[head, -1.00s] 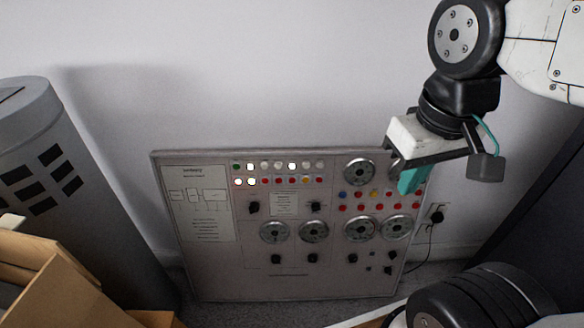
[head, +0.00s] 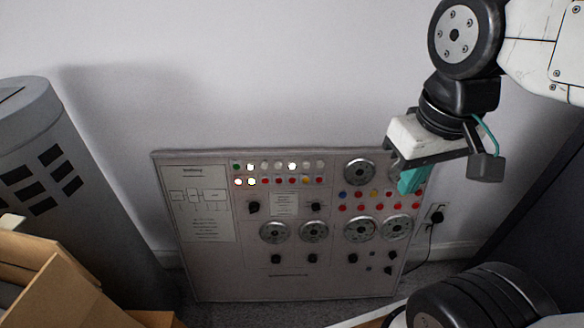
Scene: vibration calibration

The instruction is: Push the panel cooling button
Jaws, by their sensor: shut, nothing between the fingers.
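The grey control panel (head: 210,265) leans against the wall on the floor. It has two rows of small buttons and lights (head: 278,174) at its top middle, some lit white or yellow, others red. The labels are too small to read, so I cannot tell which button is panel cooling. My gripper (head: 410,181) is at the panel's upper right, its teal fingers together with nothing held. It hides part of a dial and some right-hand buttons. I cannot tell whether it touches the panel.
A grey cylindrical bin (head: 60,170) stands at the left, with open cardboard boxes (head: 60,285) in front of it. A wall socket with a black plug (head: 434,217) is right of the panel. A dark cabinet (head: 530,235) stands at the far right.

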